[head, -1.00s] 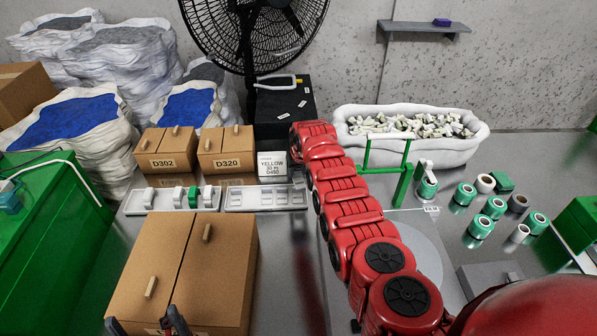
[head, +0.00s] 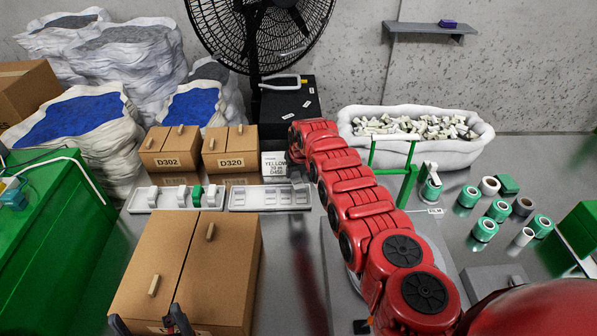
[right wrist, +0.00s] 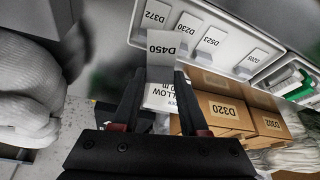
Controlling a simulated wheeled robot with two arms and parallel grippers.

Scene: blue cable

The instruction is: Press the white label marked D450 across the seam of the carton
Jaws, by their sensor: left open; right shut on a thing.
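The white label marked D450 (right wrist: 163,45) is between the fingertips of my right gripper (right wrist: 158,72) in the right wrist view. It stands out beyond the fingers with its print facing the camera. In the head view this label and the right fingertips are hidden at the far end of my red arm. The large brown carton (head: 220,270) stands at the front left, its seam (head: 178,258) running front to back between two flaps with tan pegs. My left gripper (head: 149,324) is open at the carton's front edge, partly cut off by the frame.
A slotted tray (head: 234,198) holds more labels, including D372 and D230. Cartons D302 (head: 166,161) and D320 (head: 231,161) and a white YELLOW box (head: 276,168) stand behind. Green and white rolls (head: 484,229) stand at the right. Bare table lies right of the large carton.

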